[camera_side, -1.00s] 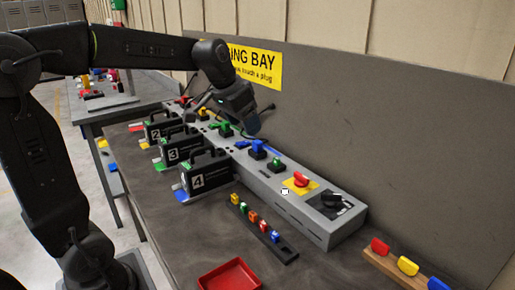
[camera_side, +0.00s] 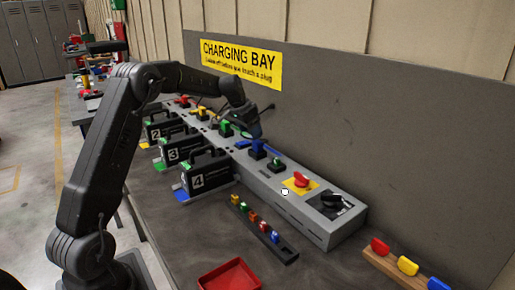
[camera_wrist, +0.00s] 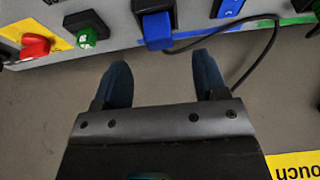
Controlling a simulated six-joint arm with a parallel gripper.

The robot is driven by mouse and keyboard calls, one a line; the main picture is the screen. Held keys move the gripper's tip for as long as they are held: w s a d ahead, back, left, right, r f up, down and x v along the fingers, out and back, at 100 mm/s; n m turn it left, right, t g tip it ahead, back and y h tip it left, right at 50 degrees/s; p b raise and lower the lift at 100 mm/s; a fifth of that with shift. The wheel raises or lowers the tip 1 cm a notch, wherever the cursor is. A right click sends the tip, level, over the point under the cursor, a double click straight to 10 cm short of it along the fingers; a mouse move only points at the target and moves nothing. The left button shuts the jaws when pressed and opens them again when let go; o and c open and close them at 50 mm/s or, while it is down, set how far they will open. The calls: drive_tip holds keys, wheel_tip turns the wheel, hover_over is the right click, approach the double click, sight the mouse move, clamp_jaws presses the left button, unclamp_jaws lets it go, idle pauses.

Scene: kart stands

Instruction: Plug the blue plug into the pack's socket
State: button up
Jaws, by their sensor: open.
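The blue plug (camera_side: 257,146) sits in a black holder on the long grey charger box. In the wrist view the blue plug (camera_wrist: 157,31) is just beyond the gap between my fingertips, and a dark cable runs from near it to the right. My gripper (camera_wrist: 163,70) is open and empty; in the side view my gripper (camera_side: 247,132) hangs over the box, just behind and left of the plug. The black pack marked 4 (camera_side: 207,172) stands at the box's front with a blue tab at its foot. I cannot make out its socket.
Packs 3 (camera_side: 178,152) and 2 (camera_side: 160,130) stand farther back. The wall with the yellow sign (camera_side: 240,63) rises behind. A red tray (camera_side: 230,276) lies in front.

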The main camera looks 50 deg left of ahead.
sight(257, 141)
drive_tip(key=shift+x, duration=3.5)
drive_tip(key=shift+w+d+r, duration=0.1)
drive_tip(key=shift+w, duration=0.1)
drive_tip(key=shift+c, duration=0.3)
drive_tip(key=c, duration=1)
drive_tip(key=shift+o, duration=0.2)
drive_tip(key=shift+r, duration=0.15)
